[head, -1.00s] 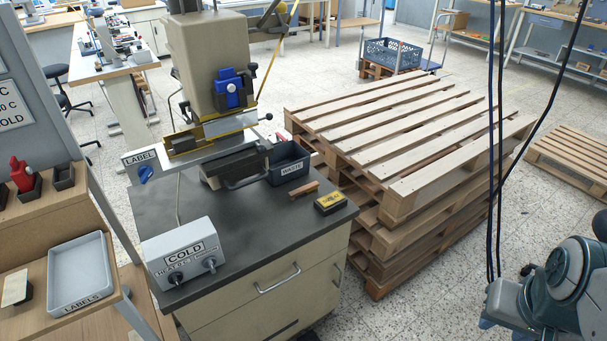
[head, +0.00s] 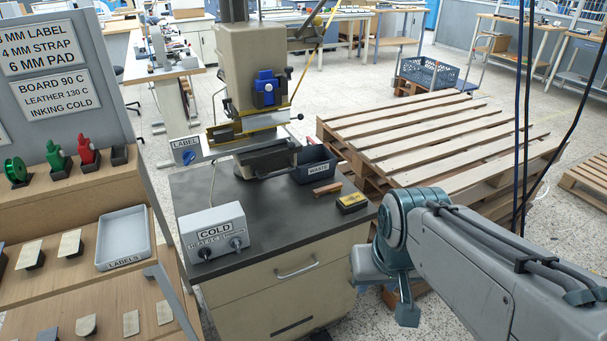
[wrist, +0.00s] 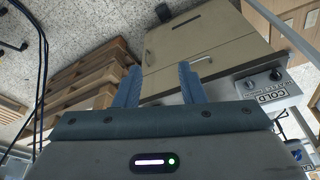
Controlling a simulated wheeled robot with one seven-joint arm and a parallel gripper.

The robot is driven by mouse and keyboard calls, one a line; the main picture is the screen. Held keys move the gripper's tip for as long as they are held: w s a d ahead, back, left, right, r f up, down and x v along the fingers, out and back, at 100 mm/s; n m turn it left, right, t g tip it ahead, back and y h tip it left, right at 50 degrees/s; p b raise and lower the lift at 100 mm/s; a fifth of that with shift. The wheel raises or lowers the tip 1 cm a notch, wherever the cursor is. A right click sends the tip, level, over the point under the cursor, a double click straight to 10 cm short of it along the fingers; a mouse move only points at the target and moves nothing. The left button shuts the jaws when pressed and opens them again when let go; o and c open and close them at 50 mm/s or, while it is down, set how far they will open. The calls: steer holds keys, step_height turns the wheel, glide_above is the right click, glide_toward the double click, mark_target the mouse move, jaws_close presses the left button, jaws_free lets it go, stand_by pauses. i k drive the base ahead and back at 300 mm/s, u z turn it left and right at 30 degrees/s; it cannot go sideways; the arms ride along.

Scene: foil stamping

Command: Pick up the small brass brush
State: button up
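A small brown wooden-backed bar (head: 327,188), which looks like the brass brush, lies on the dark worktop (head: 262,233) in front of the waste bin. Its bristles cannot be made out. A yellow-topped black block (head: 351,202) lies just to its right. In the wrist view my gripper (wrist: 159,84) is open, with two blue-grey fingers apart and nothing between them. The cabinet front shows beyond the fingers; the brush cannot be seen there. In the head view my arm is at the lower right, in front of and right of the cabinet, apart from the brush.
The waste bin (head: 315,166) and the stamping press (head: 257,80) stand behind the brush. The COLD heater box (head: 213,232) is at the worktop's front left. Stacked pallets (head: 440,140) stand close to the right. A shelf with a LABELS tray (head: 124,238) is at left.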

mark_target(335, 187)
steer(key=i, duration=0.95)
